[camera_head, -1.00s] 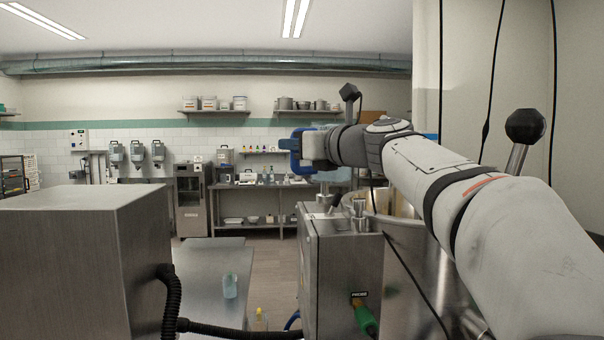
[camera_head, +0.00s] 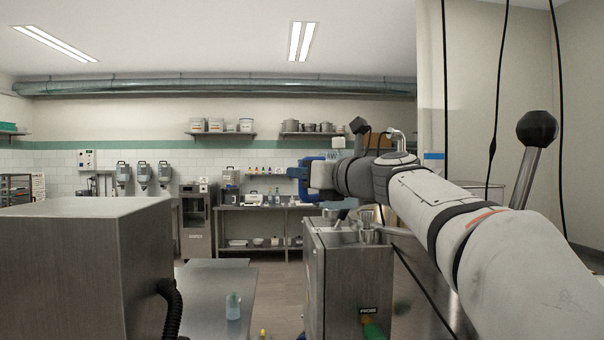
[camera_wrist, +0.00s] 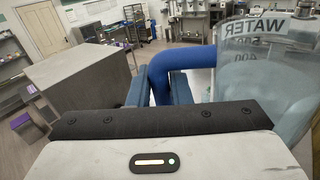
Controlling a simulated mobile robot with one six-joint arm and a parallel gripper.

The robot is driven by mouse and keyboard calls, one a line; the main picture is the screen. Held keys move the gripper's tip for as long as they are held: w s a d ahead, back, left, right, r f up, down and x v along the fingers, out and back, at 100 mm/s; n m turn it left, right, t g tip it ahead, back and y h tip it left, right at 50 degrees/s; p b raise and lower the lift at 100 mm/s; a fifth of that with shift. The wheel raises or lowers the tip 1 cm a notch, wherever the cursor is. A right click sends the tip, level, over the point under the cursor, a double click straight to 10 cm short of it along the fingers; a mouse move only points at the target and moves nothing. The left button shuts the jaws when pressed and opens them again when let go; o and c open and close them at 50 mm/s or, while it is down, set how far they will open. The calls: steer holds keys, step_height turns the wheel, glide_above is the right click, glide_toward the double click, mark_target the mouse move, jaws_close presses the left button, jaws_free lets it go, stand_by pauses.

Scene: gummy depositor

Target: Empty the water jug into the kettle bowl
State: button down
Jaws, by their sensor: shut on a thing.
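My gripper (camera_head: 308,176) is held out ahead, shut on the blue handle (camera_wrist: 185,57) of the water jug. The jug (camera_wrist: 262,75) is clear, with a "WATER" label and a scale, and fills the right of the wrist view. In the head view my gripper and arm hide most of the jug.
A steel control box (camera_head: 345,285) with a green probe plug stands below my gripper. A large steel cabinet (camera_head: 85,260) is at left. A low steel table (camera_head: 205,300) bears a small pale-blue bottle (camera_head: 233,306). Floor shows between table and control box. A long back counter (camera_head: 265,208) holds bottles.

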mark_target(325, 155)
steer(key=shift+w+d+r+m+p, duration=0.45)
steer(key=shift+d+r+m+p, duration=0.2)
steer(key=shift+d+p, duration=0.1)
steer(key=shift+w+d+r+m+p, duration=0.4)
steer(key=shift+d+r+m+p, duration=0.25)
steer(key=shift+p, duration=0.1)
steer(key=shift+w+d+r+m+p, duration=0.15)
steer(key=shift+r+m+p, duration=0.15)
steer(key=shift+p, duration=0.25)
steer(key=shift+w+d+r+m+p, duration=0.1)
steer(key=shift+d+r+m+p, duration=0.4)
steer(key=shift+p, duration=0.45)
steer(key=shift+f, duration=0.25)
steer(key=shift+w+d+r+m+t+p, duration=0.25)
steer(key=shift+w+d+r+m+p, duration=0.15)
steer(key=shift+d+m+p, duration=0.2)
steer(key=shift+w+d+r+m+t+p, duration=0.25)
steer(key=shift+d+r+m+p, duration=0.25)
steer(key=shift+d+p, duration=0.1)
